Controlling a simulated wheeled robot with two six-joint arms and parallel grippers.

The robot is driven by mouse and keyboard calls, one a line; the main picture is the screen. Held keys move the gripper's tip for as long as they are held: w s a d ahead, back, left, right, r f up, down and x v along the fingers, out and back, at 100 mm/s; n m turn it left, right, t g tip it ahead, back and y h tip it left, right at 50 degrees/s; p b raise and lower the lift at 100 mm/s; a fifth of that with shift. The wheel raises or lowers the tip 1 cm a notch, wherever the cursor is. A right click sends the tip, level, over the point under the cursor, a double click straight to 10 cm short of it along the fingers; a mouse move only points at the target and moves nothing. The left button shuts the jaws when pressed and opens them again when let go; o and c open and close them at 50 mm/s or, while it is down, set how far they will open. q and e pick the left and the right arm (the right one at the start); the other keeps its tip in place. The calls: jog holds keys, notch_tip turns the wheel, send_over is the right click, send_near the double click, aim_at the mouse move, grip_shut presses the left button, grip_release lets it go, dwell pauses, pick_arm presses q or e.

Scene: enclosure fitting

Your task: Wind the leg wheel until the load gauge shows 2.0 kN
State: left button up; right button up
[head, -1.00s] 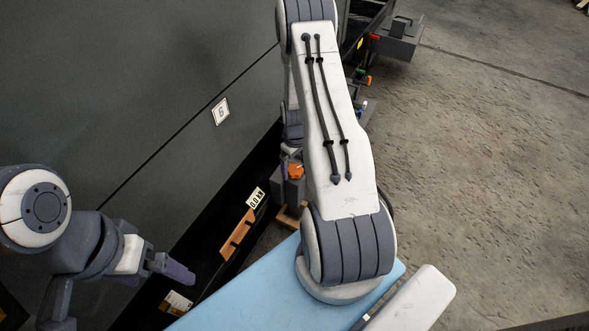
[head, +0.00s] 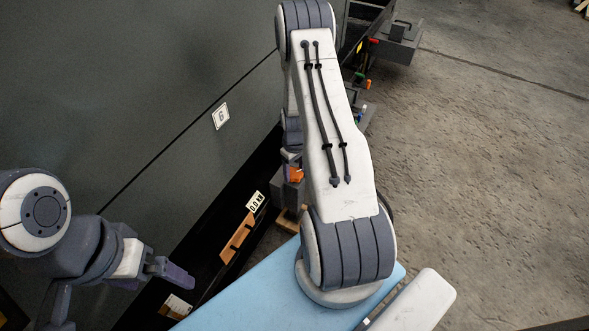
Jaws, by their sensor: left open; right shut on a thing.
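The load gauge (head: 256,201) is a small white plate low beside the dark wall, and it appears to read 0.0 kN. An orange part (head: 296,175), probably the leg wheel, shows just left of my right arm, above a grey block. My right gripper (head: 291,160) is mostly hidden behind its own arm; it is shut at the orange part, though the contact itself is not clear. My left gripper (head: 128,303) is open and empty at the lower left, in front of the wall and well apart from the gauge.
A tall dark grey enclosure wall (head: 150,90) with a plate marked 6 (head: 221,117) fills the left. A wooden piece (head: 237,238) and a labelled card (head: 177,305) sit along its foot. A grey box (head: 397,40) stands at the back; the concrete floor at right is clear.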

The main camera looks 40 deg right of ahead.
aim_at(295, 172)
jog(key=m+p, duration=0.3)
jog(key=m, duration=0.1)
jog(key=shift+r+m, duration=0.15)
jog(key=shift+m, duration=0.25)
jog(key=m+p, duration=0.1)
jog(key=m, duration=0.2)
jog(key=shift+p, duration=0.3)
jog(key=shift+d+m+p, duration=0.1)
jog(key=shift+m+p, duration=0.3)
jog(key=shift+m, duration=1.3)
jog(key=o, duration=1.4)
jog(key=shift+c, duration=0.2)
notch_tip(295, 172, up, 10)
jog(key=p, duration=0.3)
